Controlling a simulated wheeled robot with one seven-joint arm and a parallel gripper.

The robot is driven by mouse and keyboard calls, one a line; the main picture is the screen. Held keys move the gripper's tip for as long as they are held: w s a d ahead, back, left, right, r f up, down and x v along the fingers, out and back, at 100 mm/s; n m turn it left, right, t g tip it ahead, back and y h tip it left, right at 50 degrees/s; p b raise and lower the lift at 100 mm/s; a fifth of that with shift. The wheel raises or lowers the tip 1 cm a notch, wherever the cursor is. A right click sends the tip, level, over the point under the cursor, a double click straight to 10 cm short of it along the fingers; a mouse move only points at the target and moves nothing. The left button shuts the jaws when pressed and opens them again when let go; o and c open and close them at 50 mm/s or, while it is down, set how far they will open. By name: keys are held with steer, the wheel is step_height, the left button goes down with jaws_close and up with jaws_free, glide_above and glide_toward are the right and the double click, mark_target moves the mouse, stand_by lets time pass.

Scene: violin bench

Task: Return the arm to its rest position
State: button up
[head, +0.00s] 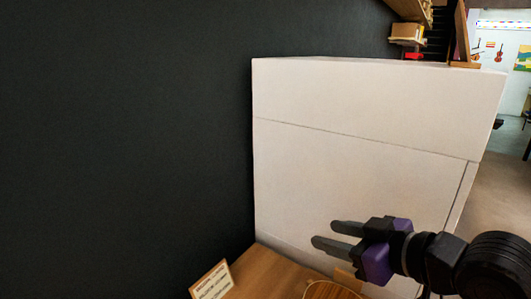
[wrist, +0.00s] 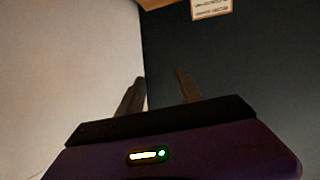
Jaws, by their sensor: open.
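My gripper (head: 324,235) is at the lower right of the head view, with its two grey fingers apart and pointing left. Nothing is between them. It is in front of a white cabinet (head: 350,175) and above a wooden bench top (head: 262,272). In the wrist view my gripper (wrist: 158,85) shows its two dark fingers apart, with the white surface to the left and the dark wall to the right.
A dark wall (head: 120,140) fills the left of the head view. A small printed card (head: 212,281) is at the bench's left end; a round wooden thing (head: 330,291) is cut off by the lower edge. Shelves with a box (head: 406,32) are at the top right. Open floor (head: 505,190) lies right.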

steer(key=s+d+r+m+t+h, duration=0.15)
steer(key=d+r+m+t, duration=0.25)
steer(key=r+m+t, duration=0.5)
steer(key=s+d+f+m+t+h, duration=0.2)
steer(key=s+d+f+m+h, duration=0.35)
steer(key=s+f+h, duration=0.5)
steer(key=s+f+n+g+y, duration=0.1)
steer(key=s+f+n+g, duration=0.1)
steer(key=s+f, duration=0.3)
steer(key=s+a+f+n+g+y, duration=0.1)
steer(key=s+f, duration=0.5)
steer(key=s, duration=0.7)
steer(key=s+a+f+n+g+y, duration=0.1)
steer(key=s+f, duration=0.4)
steer(key=s, duration=0.5)
steer(key=n+g+y, duration=0.1)
steer(key=n+g, duration=0.1)
steer(key=shift+a+f+g, duration=0.25)
steer(key=shift+f+g, duration=0.1)
steer(key=shift+g, duration=0.05)
steer(key=shift+o, duration=0.2)
